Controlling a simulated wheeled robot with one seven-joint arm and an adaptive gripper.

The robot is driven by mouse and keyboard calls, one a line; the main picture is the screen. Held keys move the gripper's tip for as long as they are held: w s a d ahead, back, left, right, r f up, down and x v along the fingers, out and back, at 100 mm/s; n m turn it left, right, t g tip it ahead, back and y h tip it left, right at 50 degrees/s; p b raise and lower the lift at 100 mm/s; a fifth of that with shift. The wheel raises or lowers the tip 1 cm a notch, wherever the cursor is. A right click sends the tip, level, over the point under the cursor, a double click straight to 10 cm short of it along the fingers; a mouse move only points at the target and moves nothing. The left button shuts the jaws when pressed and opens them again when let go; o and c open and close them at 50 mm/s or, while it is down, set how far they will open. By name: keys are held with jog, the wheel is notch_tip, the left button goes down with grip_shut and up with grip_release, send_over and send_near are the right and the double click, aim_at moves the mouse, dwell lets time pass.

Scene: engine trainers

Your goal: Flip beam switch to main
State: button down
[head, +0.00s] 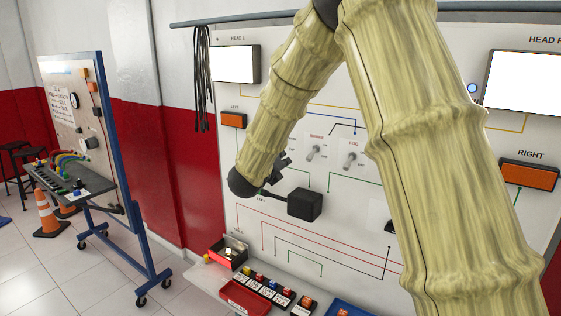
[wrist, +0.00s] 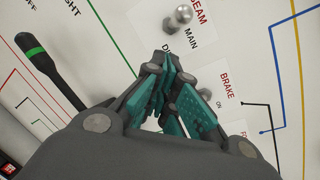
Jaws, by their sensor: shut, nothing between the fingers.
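The beam switch (wrist: 180,17) is a silver, ball-tipped toggle at the top of the wrist view, beside the labels BEAM and MAIN. A third label starting with D is partly hidden by my fingers. My gripper (wrist: 167,58) is shut and empty, with its teal-padded fingertips just below and left of the toggle in that view, apart from it. Whether the toggle sits at MAIN or the other label is unclear.
The brake switch (head: 313,152) and fog switch (head: 350,160) sit right of my gripper. A black stalk (wrist: 50,65) with a green band sticks out nearby, from a black box (head: 305,204). Below are a red tray (head: 245,297) and labelled buttons. A wheeled trainer board (head: 95,140) stands left.

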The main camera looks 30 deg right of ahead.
jog(key=s+d+b+v, duration=0.1)
jog(key=b+v, duration=0.4)
jog(key=v, duration=0.5)
jog(key=shift+s+a+r, duration=0.25)
jog(key=shift+s+a, duration=0.05)
jog(key=shift+s, duration=0.05)
